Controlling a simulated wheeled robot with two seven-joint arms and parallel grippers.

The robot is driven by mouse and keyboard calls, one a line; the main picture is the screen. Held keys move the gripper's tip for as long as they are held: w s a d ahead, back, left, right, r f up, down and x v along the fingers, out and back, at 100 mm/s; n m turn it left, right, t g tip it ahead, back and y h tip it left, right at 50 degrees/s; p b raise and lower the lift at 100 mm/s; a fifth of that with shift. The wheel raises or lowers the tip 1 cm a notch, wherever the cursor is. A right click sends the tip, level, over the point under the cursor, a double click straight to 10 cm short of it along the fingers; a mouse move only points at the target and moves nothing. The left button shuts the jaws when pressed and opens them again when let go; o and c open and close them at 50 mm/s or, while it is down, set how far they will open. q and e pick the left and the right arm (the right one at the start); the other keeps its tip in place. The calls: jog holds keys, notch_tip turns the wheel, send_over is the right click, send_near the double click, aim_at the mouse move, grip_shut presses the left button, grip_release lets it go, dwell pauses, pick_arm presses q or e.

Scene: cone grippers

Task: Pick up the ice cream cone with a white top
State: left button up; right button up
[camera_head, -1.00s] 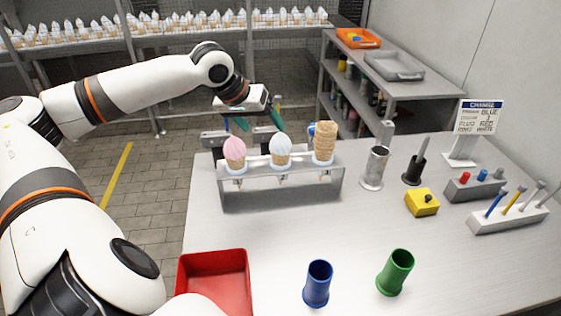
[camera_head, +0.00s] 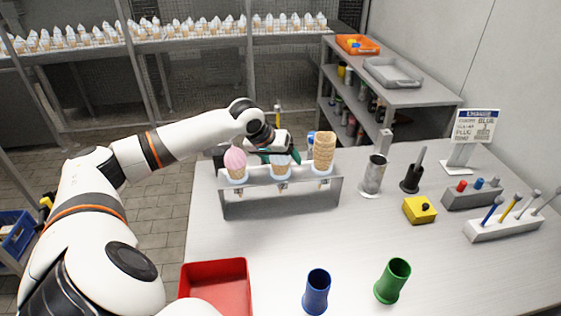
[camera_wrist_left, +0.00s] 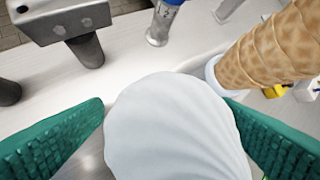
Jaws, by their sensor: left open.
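The cone with a white top (camera_head: 281,168) stands in the middle of the clear holder (camera_head: 285,198), between a pink-topped cone (camera_head: 235,163) and a stack of empty cones (camera_head: 324,152). My left gripper (camera_head: 280,157) is at the white top and hides most of it in the head view. In the left wrist view, the white top (camera_wrist_left: 172,128) fills the space between the green fingers of the open left gripper. The stack of cones (camera_wrist_left: 270,50) shows close by at the upper right there. My right gripper is not in view.
A metal cup (camera_head: 373,174) and a yellow block (camera_head: 419,210) stand right of the holder. A red tray (camera_head: 222,285), a blue cup (camera_head: 317,290) and a green cup (camera_head: 392,280) are at the front. The middle of the table is clear.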

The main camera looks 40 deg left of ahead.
pick_arm(q)
jog(key=c, duration=0.8)
